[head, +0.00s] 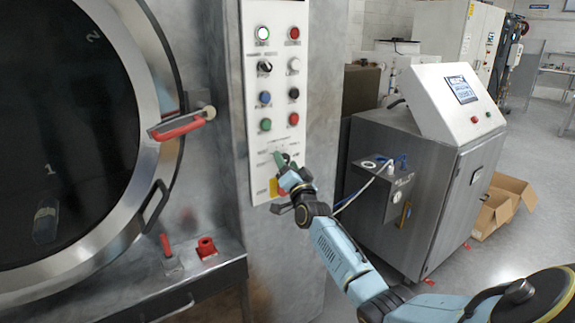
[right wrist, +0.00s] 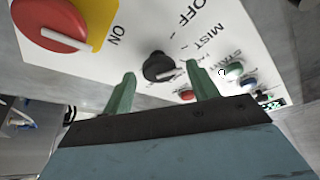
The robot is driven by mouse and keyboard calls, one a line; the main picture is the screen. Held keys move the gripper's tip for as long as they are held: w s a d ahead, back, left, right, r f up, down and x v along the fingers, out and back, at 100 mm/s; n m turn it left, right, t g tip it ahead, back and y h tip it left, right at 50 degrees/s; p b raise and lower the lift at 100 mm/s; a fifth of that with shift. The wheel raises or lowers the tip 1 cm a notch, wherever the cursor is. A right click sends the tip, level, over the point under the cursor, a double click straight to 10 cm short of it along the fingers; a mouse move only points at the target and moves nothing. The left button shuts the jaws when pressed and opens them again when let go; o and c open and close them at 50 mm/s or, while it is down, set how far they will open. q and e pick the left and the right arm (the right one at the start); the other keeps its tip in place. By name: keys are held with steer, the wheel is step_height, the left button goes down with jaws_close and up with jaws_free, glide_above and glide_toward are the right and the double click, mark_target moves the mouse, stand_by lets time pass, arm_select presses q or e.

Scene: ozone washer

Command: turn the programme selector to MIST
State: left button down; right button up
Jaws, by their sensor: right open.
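The programme selector is a black knob (right wrist: 157,62) with a white pointer bar, between the words ON, OFF and MIST in the right wrist view. Which word the bar points to, I cannot tell for sure. My right gripper (right wrist: 157,75) is open, with one green finger on each side of the knob; contact is not clear. In the head view my right gripper (head: 284,160) is at the lower part of the white control panel (head: 280,20) and hides the selector. My left gripper is not in view.
A red rotary switch (right wrist: 50,22) on a yellow plate is close to the knob. Several buttons sit above on the panel. The round washer door (head: 70,120) with a red-handled latch (head: 178,130) is at left. A steel cabinet (head: 430,170) stands at right.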

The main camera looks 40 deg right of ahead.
steer(key=shift+s+a, duration=0.1)
steer(key=shift+s, duration=0.05)
steer(key=v, duration=1.3)
steer(key=shift+f, duration=0.1)
